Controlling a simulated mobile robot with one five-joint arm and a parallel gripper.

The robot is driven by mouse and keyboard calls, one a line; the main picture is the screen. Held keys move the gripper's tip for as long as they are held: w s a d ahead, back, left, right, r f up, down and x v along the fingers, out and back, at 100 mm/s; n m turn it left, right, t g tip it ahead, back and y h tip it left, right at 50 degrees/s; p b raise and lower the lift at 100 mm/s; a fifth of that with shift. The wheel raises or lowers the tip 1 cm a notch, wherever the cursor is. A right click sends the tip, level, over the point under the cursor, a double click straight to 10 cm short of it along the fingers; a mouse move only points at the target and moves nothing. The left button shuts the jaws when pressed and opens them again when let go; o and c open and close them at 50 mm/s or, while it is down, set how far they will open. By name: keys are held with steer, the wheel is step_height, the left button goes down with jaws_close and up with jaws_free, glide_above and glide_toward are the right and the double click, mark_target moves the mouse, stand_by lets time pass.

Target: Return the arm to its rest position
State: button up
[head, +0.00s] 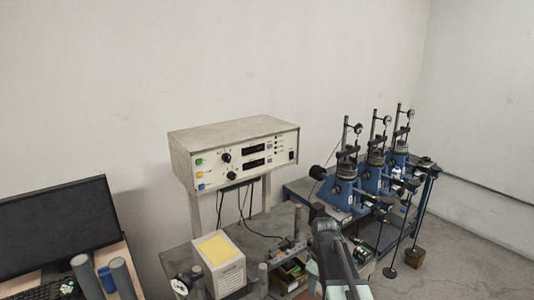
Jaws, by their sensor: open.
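A dark jointed piece (335,258), which looks like part of my arm, rises from the bottom edge right of centre in the head view. Its upper end stands in front of the bench and the blue frames. Its lower end is cut off by the picture edge near a pale green-white part. I cannot make out my gripper or its fingertips in this view. Nothing held can be seen.
A control box (232,150) stands on posts above a grey bench. A white box with a yellow top (219,262) sits in front. Several blue lever frames (345,192) with dial gauges stand to the right. A dark monitor (60,235) is at left. Floor (465,265) at far right is clear.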

steer(key=s+f+m+b, duration=0.7)
steer(key=s+f+m, duration=0.2)
steer(key=s+m, duration=0.1)
steer(key=shift+s+a+f, duration=0.15)
steer(key=shift+s+f, duration=0.05)
steer(key=shift+s, duration=0.1)
stand_by(0.4)
